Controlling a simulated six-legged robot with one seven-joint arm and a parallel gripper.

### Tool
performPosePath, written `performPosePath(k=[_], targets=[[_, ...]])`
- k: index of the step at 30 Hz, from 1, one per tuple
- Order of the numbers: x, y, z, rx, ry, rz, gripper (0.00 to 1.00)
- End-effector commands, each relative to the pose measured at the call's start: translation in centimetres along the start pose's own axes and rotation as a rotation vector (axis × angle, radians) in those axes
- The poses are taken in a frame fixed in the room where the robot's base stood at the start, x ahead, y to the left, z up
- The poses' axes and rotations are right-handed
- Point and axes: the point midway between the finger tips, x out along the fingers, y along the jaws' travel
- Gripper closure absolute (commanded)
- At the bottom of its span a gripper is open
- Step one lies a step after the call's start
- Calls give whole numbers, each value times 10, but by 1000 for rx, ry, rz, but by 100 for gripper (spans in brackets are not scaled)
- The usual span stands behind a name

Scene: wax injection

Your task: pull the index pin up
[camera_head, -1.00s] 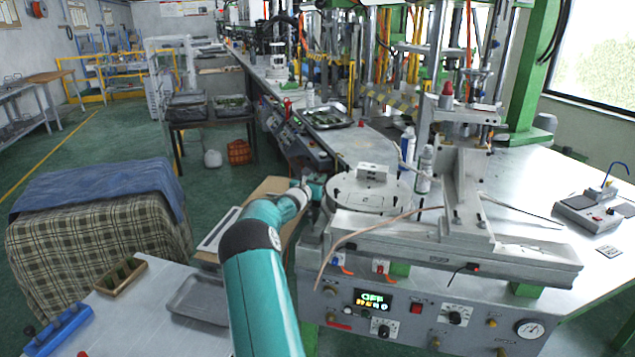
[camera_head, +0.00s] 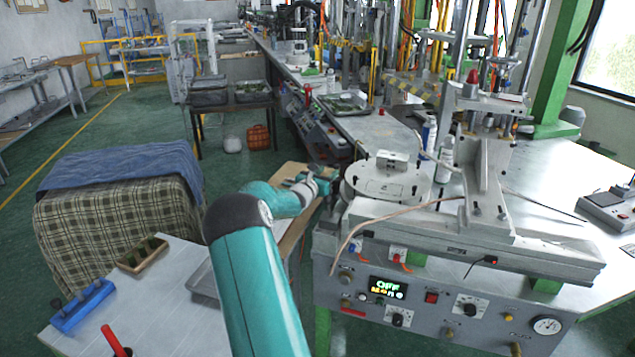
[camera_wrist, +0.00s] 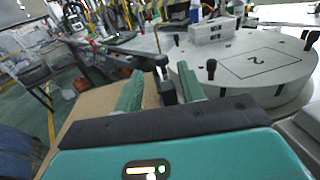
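A black-knobbed pin (camera_wrist: 161,62), likely the index pin, stands by the disc's left edge above a dark block (camera_wrist: 167,92). My gripper (camera_wrist: 158,84) has its two green fingers apart, with the pin and block in the gap in the picture, closer to the right finger. Contact cannot be told. In the head view my gripper (camera_head: 325,180) is beside the turntable's left edge, and the pin is hard to make out.
The control panel (camera_head: 440,300) reads OFF below the turntable. A metal block (camera_head: 392,160) and other black-knobbed pins (camera_wrist: 211,68) stand on the disc. A bench with a blue rack (camera_head: 82,305) is at front left.

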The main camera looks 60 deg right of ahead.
Motion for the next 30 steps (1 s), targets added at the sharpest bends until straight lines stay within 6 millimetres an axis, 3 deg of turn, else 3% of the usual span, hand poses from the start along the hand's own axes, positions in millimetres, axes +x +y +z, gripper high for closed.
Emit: performPosePath(k=[3, 10, 30], targets=[[-27, 1, 1, 0, 1, 2, 61], [-58, 0, 0, -1, 1, 1, 61], [-62, 0, 0, 0, 0, 0, 61]])
